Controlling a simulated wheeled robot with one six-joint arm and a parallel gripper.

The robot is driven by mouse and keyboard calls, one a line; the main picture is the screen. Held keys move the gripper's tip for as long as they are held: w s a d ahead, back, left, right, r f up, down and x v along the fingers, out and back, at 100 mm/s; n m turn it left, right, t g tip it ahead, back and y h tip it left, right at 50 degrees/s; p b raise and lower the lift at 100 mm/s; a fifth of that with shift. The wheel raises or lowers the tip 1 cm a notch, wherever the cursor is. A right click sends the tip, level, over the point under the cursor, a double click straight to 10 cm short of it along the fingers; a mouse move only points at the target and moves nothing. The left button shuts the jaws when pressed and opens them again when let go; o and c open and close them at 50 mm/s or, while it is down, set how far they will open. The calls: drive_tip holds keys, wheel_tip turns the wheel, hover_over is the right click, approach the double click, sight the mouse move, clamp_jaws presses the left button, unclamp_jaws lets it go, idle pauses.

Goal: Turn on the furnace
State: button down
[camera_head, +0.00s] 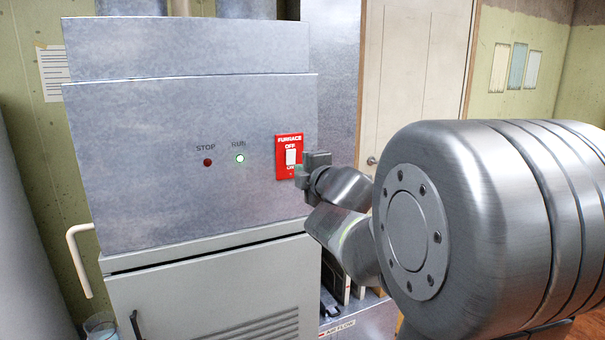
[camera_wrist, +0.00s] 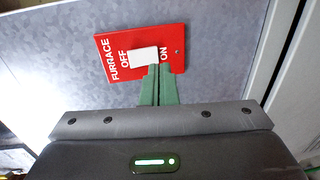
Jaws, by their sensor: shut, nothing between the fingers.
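The furnace (camera_head: 130,130) is a grey metal cabinet. A red plate (camera_head: 283,174) marked FURNACE, OFF and ON is on its front, and also shows in the wrist view (camera_wrist: 108,50). The white switch (camera_head: 291,156) sits in the plate, also seen in the wrist view (camera_wrist: 142,56). The RUN light (camera_head: 240,158) glows bright greenish white; the STOP light (camera_head: 208,162) is dull red. My gripper (camera_head: 299,174) is shut and empty, its green fingertips (camera_wrist: 159,69) at the ON end of the switch. I cannot tell whether they touch it.
A pale door (camera_head: 408,80) with a knob stands behind to the right. A white curved pipe (camera_head: 78,260) is at the furnace's left. The lower cabinet panel (camera_head: 200,285) has a dark handle and vents. Papers (camera_head: 53,72) hang on the wall.

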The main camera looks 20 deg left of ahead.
drive_tip(key=s+d+f, duration=0.1)
drive_tip(key=s+d, duration=0.5)
drive_tip(key=d, duration=0.2)
drive_tip(key=shift+s+f, duration=0.2)
drive_tip(key=shift+s, duration=0.2)
